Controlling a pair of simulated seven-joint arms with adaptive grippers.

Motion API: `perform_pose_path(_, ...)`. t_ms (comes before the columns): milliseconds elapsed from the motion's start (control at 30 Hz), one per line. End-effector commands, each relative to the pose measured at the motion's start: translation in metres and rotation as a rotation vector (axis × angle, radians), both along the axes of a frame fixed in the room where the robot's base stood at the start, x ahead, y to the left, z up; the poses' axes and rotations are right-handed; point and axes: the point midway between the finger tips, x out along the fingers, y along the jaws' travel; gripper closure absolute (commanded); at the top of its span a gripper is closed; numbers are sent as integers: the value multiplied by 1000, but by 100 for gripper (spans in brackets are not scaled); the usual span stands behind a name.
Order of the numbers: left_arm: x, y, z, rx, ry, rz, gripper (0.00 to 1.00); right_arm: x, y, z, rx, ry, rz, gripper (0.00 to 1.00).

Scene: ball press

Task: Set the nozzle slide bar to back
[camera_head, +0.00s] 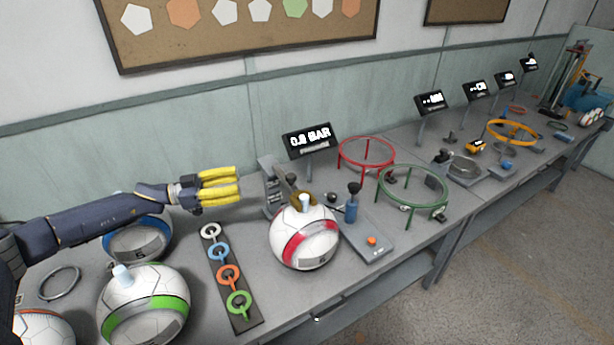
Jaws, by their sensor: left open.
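My left gripper (236,185) has yellow fingers. It is open and empty, above the table and left of the ball press, pointing right towards it. The press has a grey upright (271,188) with dark markings and a brass-coloured part (291,190) beside it. The slide bar's exact shape and position are too small to tell. A white ball with a red band (301,240) sits in front of the upright, with a white piece (304,202) at its top. The display (310,140) behind reads about 0.8 BAR. My right gripper is not in view.
A black-knobbed lever on a blue cylinder (351,208) and an orange button (371,241) are right of the ball. Red (366,152) and green (414,187) ring stands are farther right. A strip of coloured rings (231,275), a green-banded ball (145,305) and a blue-banded ball (139,241) are left.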

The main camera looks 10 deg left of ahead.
Motion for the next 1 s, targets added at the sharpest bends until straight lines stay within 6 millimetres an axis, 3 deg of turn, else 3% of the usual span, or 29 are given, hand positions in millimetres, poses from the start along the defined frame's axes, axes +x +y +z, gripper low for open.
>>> perform_pose_path(133,-12,9,-1,-21,46,-9,48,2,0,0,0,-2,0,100)
perform_pose_path(267,-9,2,-1,-26,54,-12,48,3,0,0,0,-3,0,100)
perform_pose_path(1000,49,-109,0,-25,50,-12,48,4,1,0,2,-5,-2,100)
